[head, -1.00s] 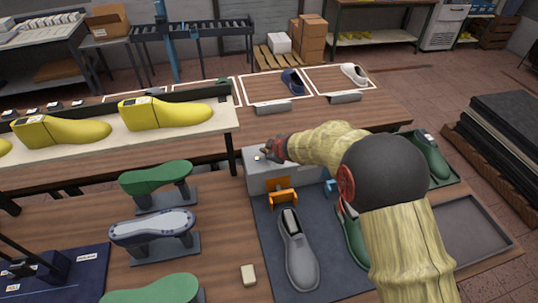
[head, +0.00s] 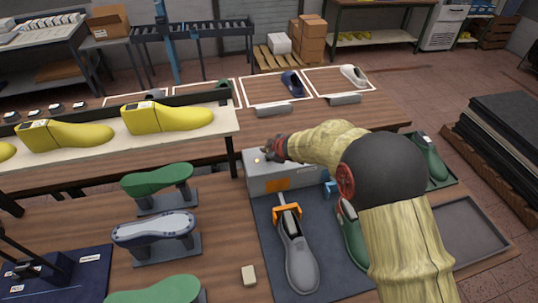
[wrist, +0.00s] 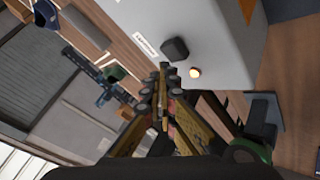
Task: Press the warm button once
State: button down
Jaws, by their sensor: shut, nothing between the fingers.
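A grey machine box (head: 258,185) stands at the back of the dark mat. I cannot tell from the label which is the warm button. My gripper (head: 268,153) is shut and empty at the box's top left. In the wrist view its closed fingertips (wrist: 164,68) are just beside the dark button; contact cannot be told. An orange clamp (head: 288,211) on a rod sits over the grey shoe (head: 298,260).
A green shoe (head: 353,235) stands beside the grey one, partly behind my arm. Yellow lasts (head: 168,117) line a shelf on the left.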

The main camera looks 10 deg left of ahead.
dwell(0.3)
notch_tip(320, 180, up, 5)
jog(key=p, duration=0.5)
jog(key=shift+f, duration=0.1)
dwell(0.7)
